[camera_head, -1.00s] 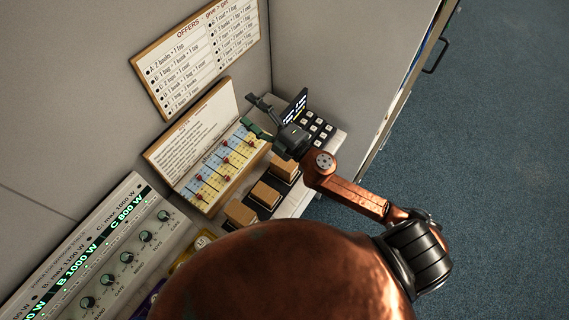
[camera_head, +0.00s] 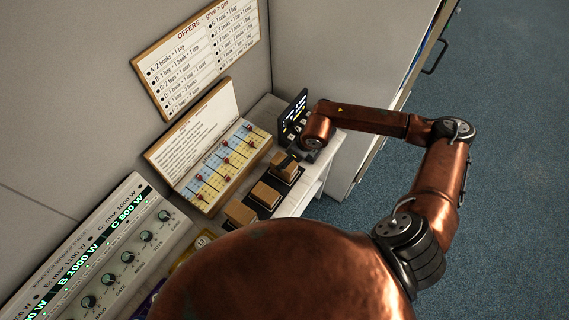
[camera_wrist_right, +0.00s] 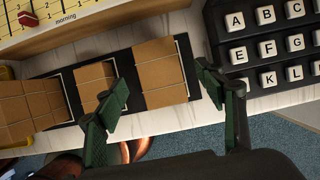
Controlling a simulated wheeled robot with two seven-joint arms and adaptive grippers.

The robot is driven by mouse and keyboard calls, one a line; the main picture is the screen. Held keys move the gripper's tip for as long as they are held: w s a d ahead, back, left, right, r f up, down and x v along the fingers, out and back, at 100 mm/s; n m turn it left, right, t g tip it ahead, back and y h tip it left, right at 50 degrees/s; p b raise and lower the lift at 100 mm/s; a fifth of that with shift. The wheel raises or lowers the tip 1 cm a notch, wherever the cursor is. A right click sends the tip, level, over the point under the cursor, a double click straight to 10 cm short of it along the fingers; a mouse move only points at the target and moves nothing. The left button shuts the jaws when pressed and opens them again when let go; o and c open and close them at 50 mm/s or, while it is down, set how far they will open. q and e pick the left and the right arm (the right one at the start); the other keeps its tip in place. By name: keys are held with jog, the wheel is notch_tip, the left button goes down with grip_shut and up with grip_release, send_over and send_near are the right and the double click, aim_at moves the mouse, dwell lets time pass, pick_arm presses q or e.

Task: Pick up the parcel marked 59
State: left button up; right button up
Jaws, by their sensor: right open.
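Three plain brown parcels stand in a row on black mats along the white shelf; no number is readable on any. In the head view they are a near parcel (camera_head: 240,213), a middle parcel (camera_head: 266,194) and a far parcel (camera_head: 286,167). The right wrist view shows the far parcel (camera_wrist_right: 160,72), the middle parcel (camera_wrist_right: 96,80) and the near parcel (camera_wrist_right: 30,106). My right gripper (camera_wrist_right: 162,82) is open and empty, its green fingers either side of the far parcel in the picture; contact cannot be told. In the head view my wrist hides its fingers. My left gripper is not in view.
A black keypad with letter keys (camera_wrist_right: 265,45) stands right beside the far parcel. A wooden calendar board (camera_head: 228,165) with red markers lies behind the parcels. A power panel (camera_head: 110,250) is at lower left. The shelf's front edge is close; blue floor (camera_head: 510,170) lies beyond.

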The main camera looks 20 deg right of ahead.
aim_at(279, 156)
jog(key=x, duration=0.2)
jog(key=p+x, duration=0.1)
jog(key=x, duration=0.2)
jog(key=shift+s+d+f, duration=0.1)
jog(key=shift+s+f, duration=0.05)
jog(key=shift+s, duration=0.05)
jog(key=shift+f+b, duration=0.25)
jog(key=shift+b, duration=0.1)
jog(key=shift+c, duration=0.2)
dwell(0.3)
jog(key=c, duration=1.3)
